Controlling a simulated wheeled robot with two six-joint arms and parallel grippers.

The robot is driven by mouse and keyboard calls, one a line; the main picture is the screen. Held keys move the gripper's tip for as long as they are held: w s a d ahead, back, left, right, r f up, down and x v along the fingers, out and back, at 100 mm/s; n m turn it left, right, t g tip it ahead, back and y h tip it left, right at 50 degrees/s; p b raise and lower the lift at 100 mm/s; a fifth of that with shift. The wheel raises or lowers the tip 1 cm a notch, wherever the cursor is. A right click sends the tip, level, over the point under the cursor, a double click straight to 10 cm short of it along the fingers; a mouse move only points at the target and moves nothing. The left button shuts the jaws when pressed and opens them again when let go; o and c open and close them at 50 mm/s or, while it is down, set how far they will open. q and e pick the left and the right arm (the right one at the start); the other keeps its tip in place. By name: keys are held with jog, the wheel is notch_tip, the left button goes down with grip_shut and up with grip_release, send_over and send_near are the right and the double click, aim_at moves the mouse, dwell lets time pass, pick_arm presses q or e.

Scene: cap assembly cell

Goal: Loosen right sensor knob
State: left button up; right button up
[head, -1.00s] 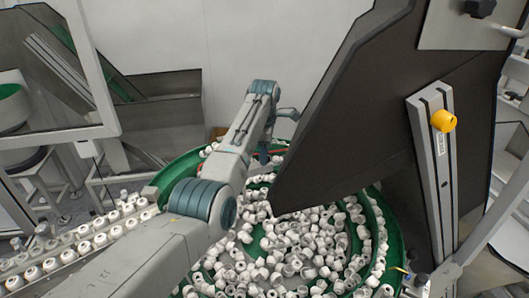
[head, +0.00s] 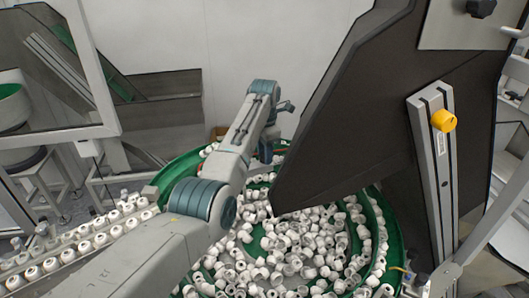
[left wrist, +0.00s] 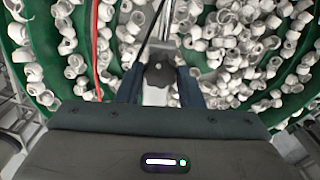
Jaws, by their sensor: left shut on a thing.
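A dark lobed knob (left wrist: 159,75) sits on a pale metal bracket (left wrist: 156,95) above the bowl in the left wrist view. My left gripper (left wrist: 159,82) has one finger on each side of the knob and is shut on it. In the head view my left arm reaches over the bowl from the lower left. Its wrist (head: 266,145) is partly seen, and the fingers and the held knob cannot be made out there. My right gripper is not in view.
A green feeder bowl (head: 387,240) full of white caps lies under the arm. A large dark panel (head: 400,120) stands close on the right. A red cable (left wrist: 97,50) runs left of the knob. A rail with a yellow knob (head: 443,120) is at the right.

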pick_arm(q)
jog(key=shift+r+n, duration=0.1)
jog(key=shift+n, duration=0.5)
jog(key=o, duration=1)
jog(key=shift+c, duration=0.2)
jog(key=shift+w+r, duration=0.1)
jog(key=shift+r, duration=0.1)
notch_tip(320, 180, up, 10)
jog(key=b, duration=0.4)
jog(key=shift+r+b, duration=0.2)
jog(key=shift+b, duration=0.2)
